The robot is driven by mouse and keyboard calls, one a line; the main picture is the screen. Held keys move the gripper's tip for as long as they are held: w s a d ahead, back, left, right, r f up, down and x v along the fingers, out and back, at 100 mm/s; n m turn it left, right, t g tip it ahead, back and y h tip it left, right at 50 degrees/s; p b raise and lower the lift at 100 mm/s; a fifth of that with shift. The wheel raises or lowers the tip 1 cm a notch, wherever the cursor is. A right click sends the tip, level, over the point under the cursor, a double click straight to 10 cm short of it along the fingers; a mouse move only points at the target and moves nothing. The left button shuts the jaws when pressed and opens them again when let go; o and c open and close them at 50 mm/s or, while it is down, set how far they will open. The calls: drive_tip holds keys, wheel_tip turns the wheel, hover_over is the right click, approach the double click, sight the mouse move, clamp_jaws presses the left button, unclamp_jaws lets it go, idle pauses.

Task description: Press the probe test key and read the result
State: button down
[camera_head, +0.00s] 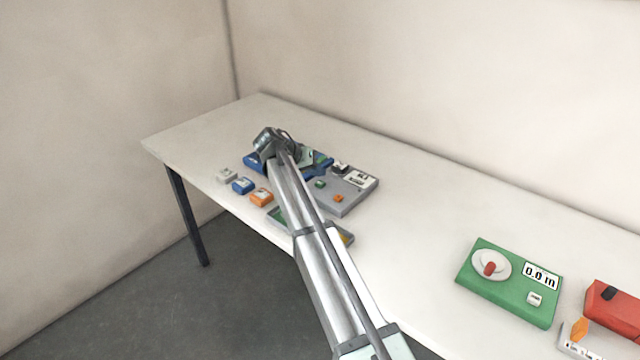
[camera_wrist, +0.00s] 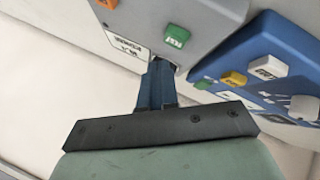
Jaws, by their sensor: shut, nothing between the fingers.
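A grey box (camera_head: 353,202) has a green key (camera_head: 320,184), an orange key (camera_head: 337,198) and a white display (camera_head: 361,178) whose text I cannot read surely. The wrist view shows the grey box (camera_wrist: 215,12) too, with its green key (camera_wrist: 176,36), orange key (camera_wrist: 107,4) and display (camera_wrist: 127,46). The green key has white lettering too small to read surely. My gripper (camera_wrist: 161,68) is shut and empty, its tips near the box's edge by the green key. I cannot tell whether they touch it.
A blue panel (camera_wrist: 265,60) with coloured keys is close beside the grey box. A green device (camera_head: 490,299) reading 0.0 and a red device (camera_head: 617,318) stand right. The table between is clear.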

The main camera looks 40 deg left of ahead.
sight(317, 184)
drive_tip(key=shift+r, duration=2.15)
